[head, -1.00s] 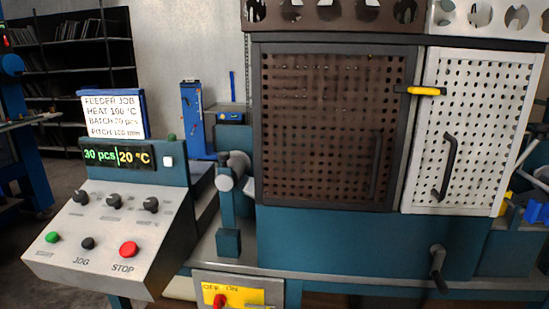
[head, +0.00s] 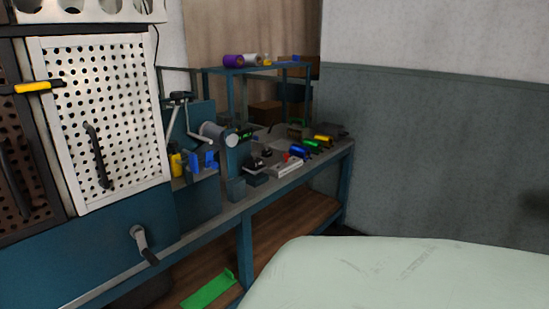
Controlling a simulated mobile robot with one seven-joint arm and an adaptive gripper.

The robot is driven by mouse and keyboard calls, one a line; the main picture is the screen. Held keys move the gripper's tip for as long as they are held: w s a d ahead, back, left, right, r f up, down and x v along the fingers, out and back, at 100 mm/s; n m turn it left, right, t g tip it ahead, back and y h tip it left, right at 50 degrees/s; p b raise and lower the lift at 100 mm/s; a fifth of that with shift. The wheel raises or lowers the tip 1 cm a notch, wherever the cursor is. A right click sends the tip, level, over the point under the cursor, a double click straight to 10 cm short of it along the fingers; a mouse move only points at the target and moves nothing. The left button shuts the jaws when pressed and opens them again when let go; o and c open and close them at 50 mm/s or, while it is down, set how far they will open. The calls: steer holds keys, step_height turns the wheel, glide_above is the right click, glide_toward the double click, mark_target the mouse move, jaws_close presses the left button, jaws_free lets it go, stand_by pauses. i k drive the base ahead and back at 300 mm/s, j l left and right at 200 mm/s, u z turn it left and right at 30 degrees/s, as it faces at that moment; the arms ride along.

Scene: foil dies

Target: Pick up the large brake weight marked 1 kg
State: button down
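I cannot make out a brake weight marked 1 kg; no such marking is readable in the head view. Small dark pieces (head: 257,163) stand on the far part of the workbench (head: 215,216), beside a light grey box (head: 287,169). They are too small to tell whether any is a weight. My gripper is not in view.
A white perforated door (head: 130,130) with a dark handle stands at the left, with a crank (head: 143,243) below it. Several coloured items (head: 311,147) lie at the bench's far end. A green piece (head: 209,289) lies on the lower shelf. A grey wall (head: 440,150) closes the right.

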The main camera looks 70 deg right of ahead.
mark_target(255, 164)
steer(key=k+l, duration=0.2)
steer(key=k+l+z, duration=0.1)
steer(key=l, duration=0.35)
steer(key=k+l, duration=0.2)
steer(key=z, duration=0.4)
steer(key=l+z, duration=0.1)
steer(key=z, duration=0.65)
steer(key=l+z, duration=0.15)
steer(key=z, duration=0.25)
